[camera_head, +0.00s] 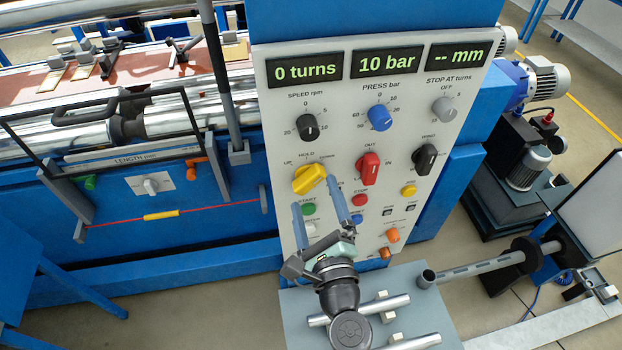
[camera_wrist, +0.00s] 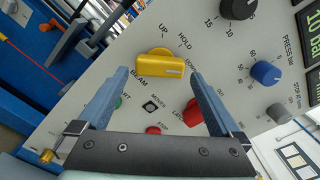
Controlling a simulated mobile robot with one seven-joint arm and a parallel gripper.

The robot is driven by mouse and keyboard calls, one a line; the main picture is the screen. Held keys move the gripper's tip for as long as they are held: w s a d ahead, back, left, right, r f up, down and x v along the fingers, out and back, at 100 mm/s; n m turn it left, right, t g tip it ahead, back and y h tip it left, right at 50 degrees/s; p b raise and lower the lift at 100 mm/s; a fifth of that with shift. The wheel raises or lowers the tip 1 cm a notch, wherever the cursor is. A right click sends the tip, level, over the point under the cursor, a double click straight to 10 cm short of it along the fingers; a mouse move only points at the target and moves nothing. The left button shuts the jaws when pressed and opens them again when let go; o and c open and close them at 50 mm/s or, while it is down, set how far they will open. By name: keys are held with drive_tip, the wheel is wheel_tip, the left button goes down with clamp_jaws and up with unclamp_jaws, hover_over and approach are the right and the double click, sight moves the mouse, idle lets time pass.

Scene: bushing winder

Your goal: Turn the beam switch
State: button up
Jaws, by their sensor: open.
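The beam switch (camera_head: 309,179) is a yellow knob on the light grey control panel, below the UP, HOLD and DOWN marks. The white line on its bar lies at the end towards DOWN. My gripper (camera_head: 316,196) is open just in front of and below this knob in the head view. In the wrist view the beam switch (camera_wrist: 160,66) shows between the tips of my two spread fingers (camera_wrist: 159,74), with the BEAM label under it. The fingers look empty. I cannot tell whether either finger touches the knob.
A red knob (camera_head: 368,168) is right of the beam switch, and a black speed knob (camera_head: 307,127) is above it. A green start button (camera_head: 308,209) and red stop button (camera_head: 360,200) are close below. A grey table (camera_head: 425,290) with metal rods stands below the panel.

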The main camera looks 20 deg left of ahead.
sight(310, 186)
drive_tip(key=shift+x, duration=1.8)
drive_tip(key=c, duration=1.1)
